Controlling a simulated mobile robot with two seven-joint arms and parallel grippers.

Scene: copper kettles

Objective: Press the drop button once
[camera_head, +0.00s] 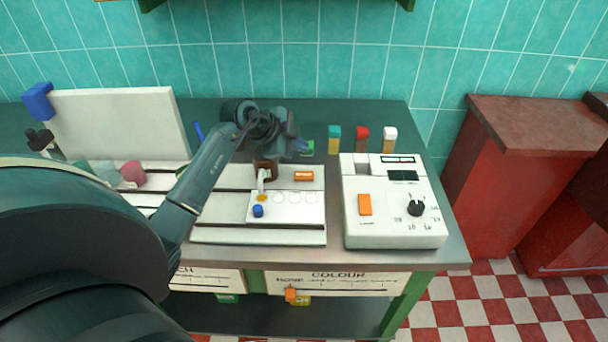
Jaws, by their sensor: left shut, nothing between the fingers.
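Two orange pieces look like buttons, and I cannot read a label on either. One orange button (303,176) lies flat on the white panel beside a brown dropper-like fitting (265,167). The other, a larger orange rocker (365,204), is on the white instrument box (395,232) to the right. My left gripper (296,149) is shut and empty, just behind and above the smaller orange button, apart from it as far as I can see. Its fingertips are dark and hard to make out. My right gripper is not in view.
The panel bears a blue knob (258,211) and several pale circles. The box has a black dial (416,208) and a small display. Teal, red (362,138) and white-topped vials stand behind it. A white board (118,125) stands left. The bench's right strip is clear.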

